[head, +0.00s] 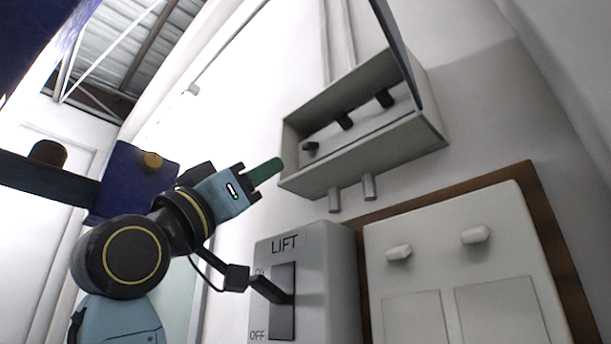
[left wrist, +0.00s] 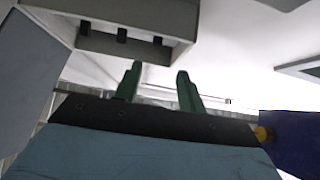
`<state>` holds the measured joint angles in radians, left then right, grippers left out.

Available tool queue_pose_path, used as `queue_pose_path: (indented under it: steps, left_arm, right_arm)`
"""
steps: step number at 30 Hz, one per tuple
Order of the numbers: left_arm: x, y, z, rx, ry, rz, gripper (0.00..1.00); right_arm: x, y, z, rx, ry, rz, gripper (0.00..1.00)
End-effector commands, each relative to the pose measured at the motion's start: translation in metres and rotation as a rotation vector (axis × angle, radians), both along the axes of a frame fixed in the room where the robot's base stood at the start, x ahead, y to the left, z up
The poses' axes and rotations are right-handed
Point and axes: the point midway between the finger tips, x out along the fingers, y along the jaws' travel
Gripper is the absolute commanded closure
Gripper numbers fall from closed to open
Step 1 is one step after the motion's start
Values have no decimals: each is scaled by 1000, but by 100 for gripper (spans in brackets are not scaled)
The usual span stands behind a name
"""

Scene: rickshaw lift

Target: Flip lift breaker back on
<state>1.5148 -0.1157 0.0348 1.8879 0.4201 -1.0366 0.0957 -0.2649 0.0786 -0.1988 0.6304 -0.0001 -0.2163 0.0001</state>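An open grey breaker box (head: 362,160) is on the white wall, with three black switches inside. The left switch (head: 311,146) sits at a different angle from the middle switch (head: 343,121) and right switch (head: 384,98). My left gripper (head: 272,170) is just left of the box's lower left corner, apart from the switches. In the left wrist view its two green fingers (left wrist: 158,74) stand apart with nothing between them, and the box (left wrist: 110,42) shows at upper left. My right gripper is in neither view.
Below the box is a grey LIFT panel (head: 315,250) with a black lever (head: 270,290) and an OFF label. A pale cabinet (head: 440,270) with two knobs stands on a brown board (head: 545,235) at right. The box's raised lid (head: 398,50) juts out above.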

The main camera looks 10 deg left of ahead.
Motion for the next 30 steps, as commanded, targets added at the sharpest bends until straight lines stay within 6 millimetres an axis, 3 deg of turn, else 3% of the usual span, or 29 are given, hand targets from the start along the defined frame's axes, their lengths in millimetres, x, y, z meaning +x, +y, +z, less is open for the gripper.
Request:
queue_pose_path:
  steps: [6, 9, 12, 19, 30]
  left_arm:
    - [23, -16, 31, 2, 5, -1, 60]
    - [36, -25, 47, 1, 4, -1, 60]
    - [49, -33, 62, 1, 4, -1, 60]
    - [69, -46, 83, 2, 4, 1, 60]
    - [76, -50, 88, 2, 2, 1, 60]
  right_arm:
    - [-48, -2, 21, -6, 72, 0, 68]
    - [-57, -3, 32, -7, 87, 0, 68]
    - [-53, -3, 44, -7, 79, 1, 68]
    - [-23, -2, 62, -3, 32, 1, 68]
    - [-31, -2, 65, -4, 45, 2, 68]
